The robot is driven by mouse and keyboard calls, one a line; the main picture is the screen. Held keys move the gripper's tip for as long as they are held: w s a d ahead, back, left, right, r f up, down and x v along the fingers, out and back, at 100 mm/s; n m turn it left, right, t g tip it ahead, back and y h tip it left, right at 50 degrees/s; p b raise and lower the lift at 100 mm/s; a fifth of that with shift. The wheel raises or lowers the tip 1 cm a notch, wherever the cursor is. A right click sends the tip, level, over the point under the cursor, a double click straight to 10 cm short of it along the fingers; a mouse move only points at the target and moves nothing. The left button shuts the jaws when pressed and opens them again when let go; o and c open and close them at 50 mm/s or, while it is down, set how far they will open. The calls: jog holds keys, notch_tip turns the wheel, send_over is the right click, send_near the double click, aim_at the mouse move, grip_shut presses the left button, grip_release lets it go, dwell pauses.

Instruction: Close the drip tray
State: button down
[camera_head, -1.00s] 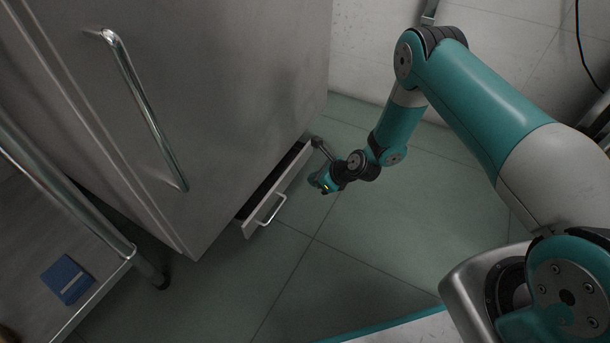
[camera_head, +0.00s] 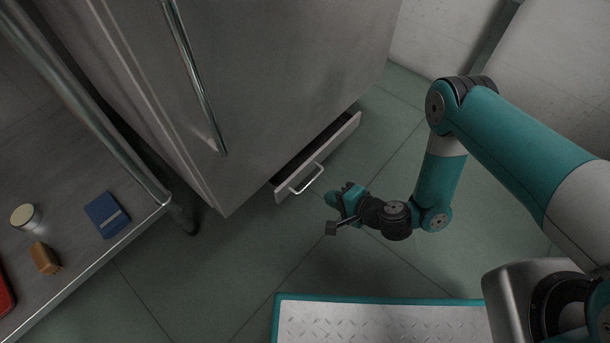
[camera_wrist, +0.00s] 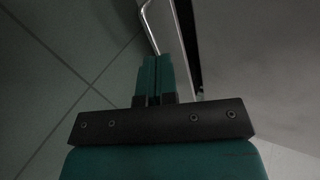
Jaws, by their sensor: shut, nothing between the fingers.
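In the wrist view my gripper (camera_wrist: 152,62) points toward the tray front (camera_wrist: 182,45), and part of the handle (camera_wrist: 147,22) shows beyond the fingertips. The fingers are together and hold nothing.
A steel table (camera_head: 60,250) at the left holds a blue box (camera_head: 106,214), a white-lidded jar (camera_head: 25,216) and a brown item (camera_head: 44,258). Its leg stands near the oven's corner. The tiled floor (camera_head: 240,265) before the tray is open.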

jog(key=n, duration=0.1)
jog(key=b, duration=1.1)
send_near(292, 180)
jog(key=shift+n, duration=0.3)
jog(key=x, duration=0.4)
jog(key=f+x, duration=0.1)
jog(key=x, duration=0.1)
jog(key=shift+s, duration=0.25)
jog(key=shift+w+a+r+b, duration=0.15)
jog(key=shift+w+a+b, duration=0.25)
jog(key=shift+a+b, duration=0.05)
jog(key=shift+w, duration=0.1)
